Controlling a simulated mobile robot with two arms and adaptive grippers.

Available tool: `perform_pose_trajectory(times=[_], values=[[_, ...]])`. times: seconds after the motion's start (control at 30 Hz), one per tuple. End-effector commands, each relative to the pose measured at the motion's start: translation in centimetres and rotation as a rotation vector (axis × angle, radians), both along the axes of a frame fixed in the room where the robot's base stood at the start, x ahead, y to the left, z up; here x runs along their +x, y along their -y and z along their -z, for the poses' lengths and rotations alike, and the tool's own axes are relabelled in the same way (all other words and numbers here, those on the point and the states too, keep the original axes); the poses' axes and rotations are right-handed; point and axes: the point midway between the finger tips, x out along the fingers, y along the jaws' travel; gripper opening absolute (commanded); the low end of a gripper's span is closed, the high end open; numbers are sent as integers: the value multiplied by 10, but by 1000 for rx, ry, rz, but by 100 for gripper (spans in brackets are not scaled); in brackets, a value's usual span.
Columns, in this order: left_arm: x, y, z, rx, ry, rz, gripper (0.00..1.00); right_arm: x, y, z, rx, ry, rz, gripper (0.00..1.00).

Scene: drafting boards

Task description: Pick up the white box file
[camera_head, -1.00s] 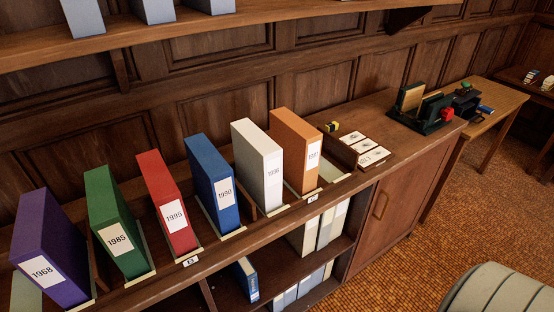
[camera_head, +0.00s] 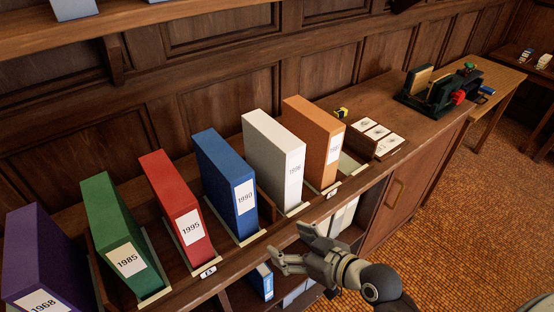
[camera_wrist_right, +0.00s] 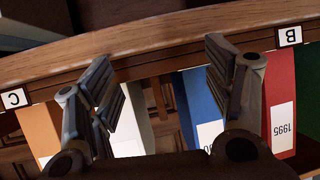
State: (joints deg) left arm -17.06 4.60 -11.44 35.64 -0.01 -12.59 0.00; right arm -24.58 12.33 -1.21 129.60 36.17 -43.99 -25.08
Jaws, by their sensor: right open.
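The white box file (camera_head: 272,160) stands upright on the cabinet top between the blue file (camera_head: 224,185) and the orange file (camera_head: 316,140). Its spine label faces the front. My right gripper (camera_head: 292,246) is open and empty, in front of the cabinet's front edge, below and apart from the white file. In the right wrist view the open fingers (camera_wrist_right: 165,95) span the shelf edge, with part of the white file (camera_wrist_right: 130,125) showing beyond the left finger. My left gripper is in neither view.
Red (camera_head: 177,210), green (camera_head: 122,238) and purple (camera_head: 38,260) files stand to the left along the same top. A small card tray (camera_head: 375,138) lies right of the orange file. A shelf (camera_head: 150,35) runs above. Lower shelves hold more files.

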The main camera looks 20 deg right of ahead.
Motion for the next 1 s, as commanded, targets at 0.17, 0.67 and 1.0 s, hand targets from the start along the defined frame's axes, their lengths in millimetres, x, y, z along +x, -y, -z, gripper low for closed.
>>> perform_pose_trajectory(times=[0.17,0.67,1.0], values=[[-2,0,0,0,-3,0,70,22,9,-29,49,138,20,74],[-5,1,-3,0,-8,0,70,68,48,-97,150,432,141,74],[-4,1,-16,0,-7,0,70,108,33,-96,150,429,139,74]])
